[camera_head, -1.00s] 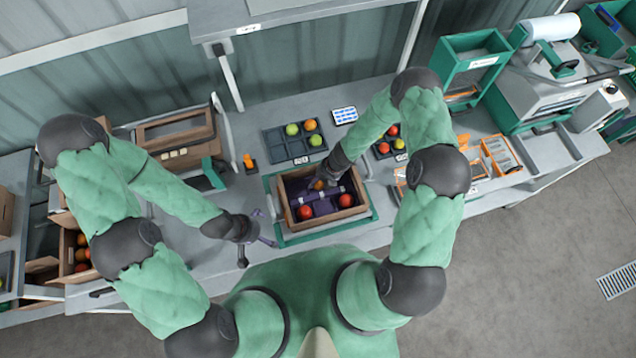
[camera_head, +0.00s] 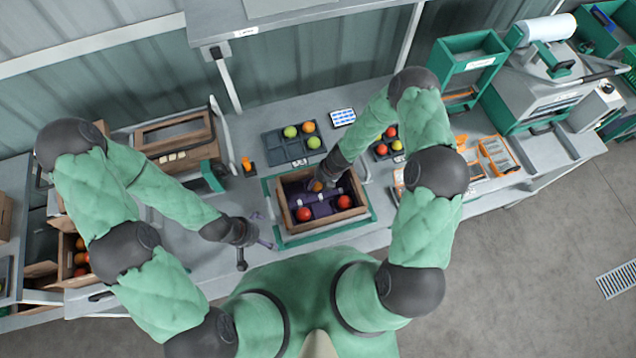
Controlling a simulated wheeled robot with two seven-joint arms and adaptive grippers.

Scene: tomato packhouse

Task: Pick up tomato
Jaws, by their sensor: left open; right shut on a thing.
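A wooden crate (camera_head: 283,214) with a dark inside stands on a green-edged mat (camera_head: 374,216). Two red tomatoes lie in its near part, one at the left (camera_head: 304,214) and one at the right (camera_head: 345,202). An orange tomato (camera_head: 317,186) shows at the crate's far side. My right gripper (camera_head: 322,184) reaches down into the far side of the crate and is shut on the orange tomato; its fingers are mostly hidden by the wrist. My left gripper (camera_head: 266,231) is open and empty over the bench, left of the crate.
A dark divided tray (camera_head: 284,148) with green and orange tomatoes stands behind the crate. Another tray (camera_head: 376,151) with red and yellow-green ones is partly behind my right arm. A small orange item (camera_head: 247,163) stands left of the trays. A box of tomatoes (camera_head: 66,255) is at far left.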

